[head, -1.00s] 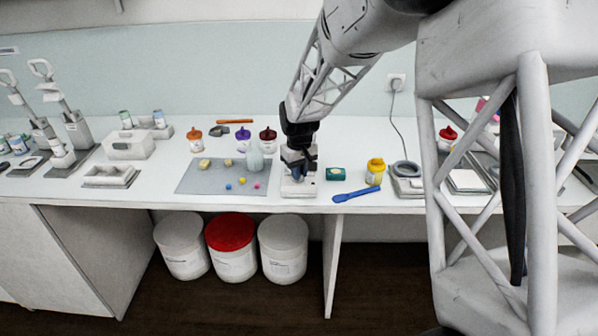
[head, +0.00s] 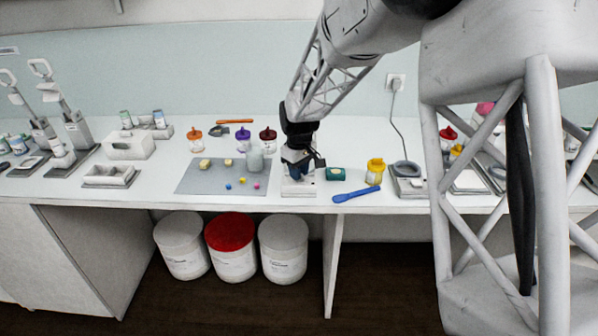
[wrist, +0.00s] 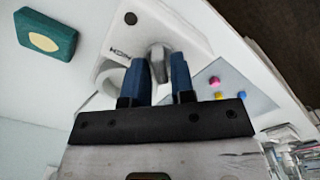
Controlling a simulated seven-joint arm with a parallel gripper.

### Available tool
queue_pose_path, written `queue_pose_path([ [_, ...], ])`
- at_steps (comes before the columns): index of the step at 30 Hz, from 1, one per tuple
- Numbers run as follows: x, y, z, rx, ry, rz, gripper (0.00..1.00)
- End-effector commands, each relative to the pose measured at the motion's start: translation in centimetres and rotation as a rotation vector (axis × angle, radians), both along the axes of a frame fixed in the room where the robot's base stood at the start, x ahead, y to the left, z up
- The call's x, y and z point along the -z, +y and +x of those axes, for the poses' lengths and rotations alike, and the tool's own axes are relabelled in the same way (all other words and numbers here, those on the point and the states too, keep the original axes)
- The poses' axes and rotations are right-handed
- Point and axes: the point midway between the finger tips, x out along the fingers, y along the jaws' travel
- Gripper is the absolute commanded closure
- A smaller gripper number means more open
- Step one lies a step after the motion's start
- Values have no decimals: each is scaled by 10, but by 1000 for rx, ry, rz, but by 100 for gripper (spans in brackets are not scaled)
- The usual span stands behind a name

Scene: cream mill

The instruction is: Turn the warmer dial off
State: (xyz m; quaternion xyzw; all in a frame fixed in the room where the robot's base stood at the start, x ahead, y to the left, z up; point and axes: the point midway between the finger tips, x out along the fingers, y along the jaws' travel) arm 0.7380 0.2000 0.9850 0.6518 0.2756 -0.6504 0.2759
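The warmer (head: 298,189) is a low white unit on the bench, below my gripper (head: 298,167) in the head view. In the wrist view the white top of the warmer (wrist: 187,22) shows dark lettering and a grey dial (wrist: 158,52). The two blue fingers of my gripper (wrist: 160,72) stand either side of the dial, with their tips close against it. The gap between them is narrow and the dial fills it. The dial is hidden by my gripper in the head view. Any mark for its setting cannot be made out.

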Motion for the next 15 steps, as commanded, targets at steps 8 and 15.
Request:
queue_pose_path([
  [8, 1, 0, 0, 1, 1, 0, 62],
  [15, -3, 0, 0, 1, 1, 0, 62],
])
